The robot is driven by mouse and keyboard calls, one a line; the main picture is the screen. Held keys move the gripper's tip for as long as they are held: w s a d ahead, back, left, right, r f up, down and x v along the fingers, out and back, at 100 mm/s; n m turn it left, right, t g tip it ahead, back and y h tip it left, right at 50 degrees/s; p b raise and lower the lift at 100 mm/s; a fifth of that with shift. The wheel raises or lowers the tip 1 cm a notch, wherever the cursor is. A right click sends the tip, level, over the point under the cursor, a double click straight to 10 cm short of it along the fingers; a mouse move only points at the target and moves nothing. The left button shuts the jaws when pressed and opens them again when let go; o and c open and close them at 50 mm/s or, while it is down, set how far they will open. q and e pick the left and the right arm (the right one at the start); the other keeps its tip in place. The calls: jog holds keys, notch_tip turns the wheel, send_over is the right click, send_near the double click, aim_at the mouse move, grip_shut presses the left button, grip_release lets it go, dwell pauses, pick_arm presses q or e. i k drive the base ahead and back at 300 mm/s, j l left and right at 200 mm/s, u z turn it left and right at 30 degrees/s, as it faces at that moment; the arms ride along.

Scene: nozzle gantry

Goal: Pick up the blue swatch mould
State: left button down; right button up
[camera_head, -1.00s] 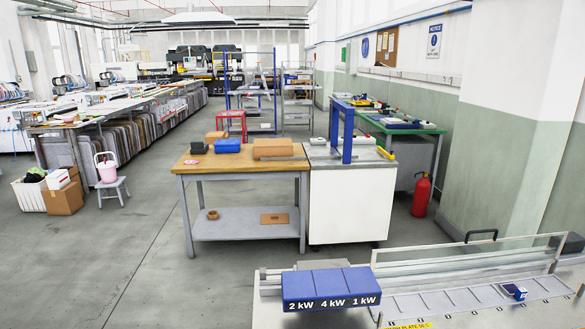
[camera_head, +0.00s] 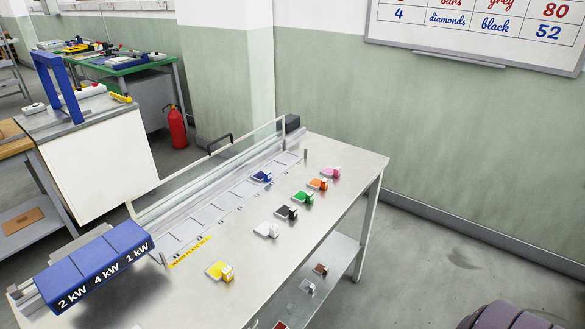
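The blue swatch mould (camera_head: 262,176) is a small dark blue block with a pale part. It sits on the row of plates along the back of the metal bench (camera_head: 222,265), toward the bench's far end. Neither of my grippers shows in the head view.
Other moulds stand along the bench: yellow (camera_head: 220,270), white (camera_head: 267,229), black (camera_head: 287,212), green (camera_head: 303,197), orange (camera_head: 317,184) and pink (camera_head: 330,172). A blue heater box (camera_head: 95,262) covers the near left end. A clear guard rail (camera_head: 215,162) runs behind the plates.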

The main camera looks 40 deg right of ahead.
aim_at(261, 177)
jog(key=l+z, duration=0.15)
jog(key=z, duration=0.75)
jog(key=i+j, duration=0.05)
